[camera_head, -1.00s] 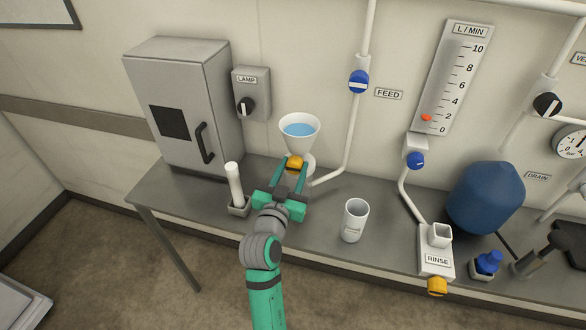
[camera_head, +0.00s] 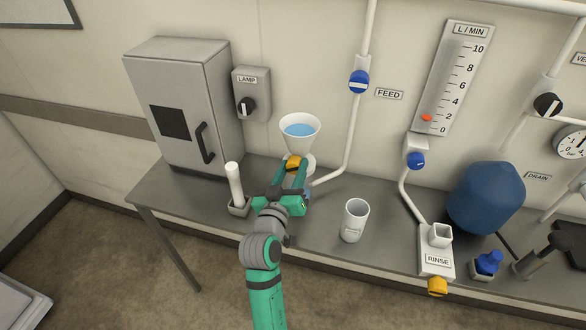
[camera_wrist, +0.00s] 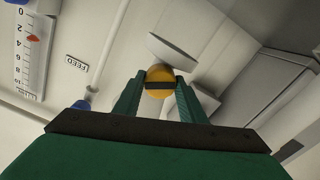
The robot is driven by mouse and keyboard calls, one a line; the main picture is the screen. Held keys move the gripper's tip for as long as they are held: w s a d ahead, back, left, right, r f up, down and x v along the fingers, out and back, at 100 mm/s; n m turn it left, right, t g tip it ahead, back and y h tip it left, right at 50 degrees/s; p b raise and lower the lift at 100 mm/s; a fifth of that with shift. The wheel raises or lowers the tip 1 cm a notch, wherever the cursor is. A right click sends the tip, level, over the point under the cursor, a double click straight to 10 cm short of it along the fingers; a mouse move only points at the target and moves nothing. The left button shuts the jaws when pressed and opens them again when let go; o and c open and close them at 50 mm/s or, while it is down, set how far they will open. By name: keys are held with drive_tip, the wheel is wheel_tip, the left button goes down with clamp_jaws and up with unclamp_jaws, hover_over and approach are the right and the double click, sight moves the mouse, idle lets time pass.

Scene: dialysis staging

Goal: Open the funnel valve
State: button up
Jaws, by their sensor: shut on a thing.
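The funnel (camera_head: 300,132) is white, holds blue liquid and stands upright near the wall end of the bench. Its valve knob (camera_head: 294,162) is yellow and sits below the cone on the near side. In the wrist view the knob (camera_wrist: 160,80) is round with a dark bar across its face. My gripper (camera_head: 291,170) is shut on the knob, with one green finger on each side of it. The wrist view shows the fingertips (camera_wrist: 160,84) against the knob's sides. The funnel's lower part is partly hidden behind my gripper.
A white cylinder in a holder (camera_head: 234,184) stands close left of my gripper. A white cup (camera_head: 354,221) stands to the right on the grey bench (camera_head: 330,200). A grey cabinet (camera_head: 180,105) is at the left, and a white feed pipe (camera_head: 350,140) runs right of the funnel.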

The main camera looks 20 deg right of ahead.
drive_tip(key=shift+a, duration=0.1)
drive_tip(key=o, duration=1.1)
drive_tip(key=shift+c, duration=0.2)
drive_tip(key=v, duration=1)
drive_tip(key=shift+s+a, duration=0.25)
drive_tip(key=shift+s, duration=0.1)
